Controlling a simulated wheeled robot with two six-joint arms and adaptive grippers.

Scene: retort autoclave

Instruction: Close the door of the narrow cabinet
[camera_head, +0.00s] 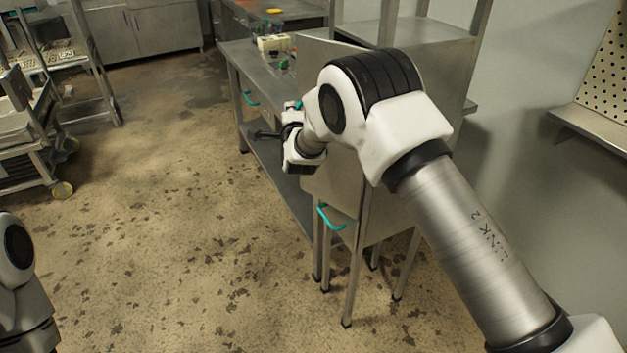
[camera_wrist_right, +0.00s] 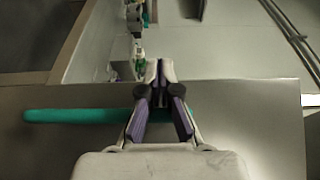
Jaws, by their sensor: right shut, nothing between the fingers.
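The narrow cabinet (camera_head: 388,205) stands on thin metal legs in the middle of the head view, partly hidden behind my right arm. Its grey metal door (camera_head: 335,182) appears to stand open, swung out on the left side; how far, I cannot tell. My right gripper (camera_head: 262,134) is at the door's left side, fingers pointing left. In the right wrist view, the shut right gripper (camera_wrist_right: 158,80) lies over the grey door panel (camera_wrist_right: 265,110), across a long teal handle (camera_wrist_right: 75,116). Nothing is between its fingers; contact with the handle is unclear. The left gripper is out of view.
A steel workbench (camera_head: 240,58) with small items stands behind the door. A teal drawer handle (camera_head: 330,218) sits below the door.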

